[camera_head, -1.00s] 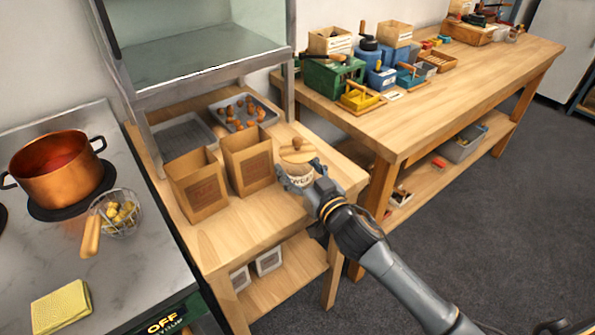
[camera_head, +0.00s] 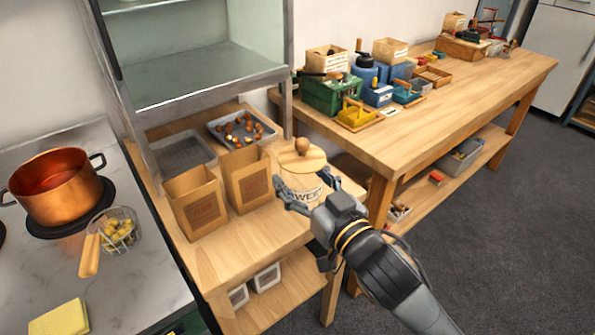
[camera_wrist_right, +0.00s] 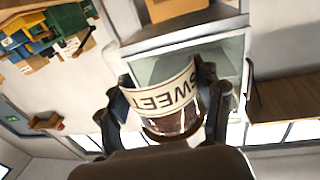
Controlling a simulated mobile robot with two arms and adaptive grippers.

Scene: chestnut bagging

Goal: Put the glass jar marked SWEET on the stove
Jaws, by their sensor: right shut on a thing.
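The stove (camera_head: 130,285) is at the left, with a light marbled top. A copper pot (camera_head: 57,190) stands on a dark burner there. My left gripper is not in view.
A wire basket (camera_head: 117,232) and yellow cloth (camera_head: 60,319) lie on the stove; its front middle is clear. Two paper bags (camera_head: 197,202) (camera_head: 247,180) stand between jar and stove. Behind are trays, one with chestnuts (camera_head: 243,131), under a glass-fronted cabinet (camera_head: 195,65).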

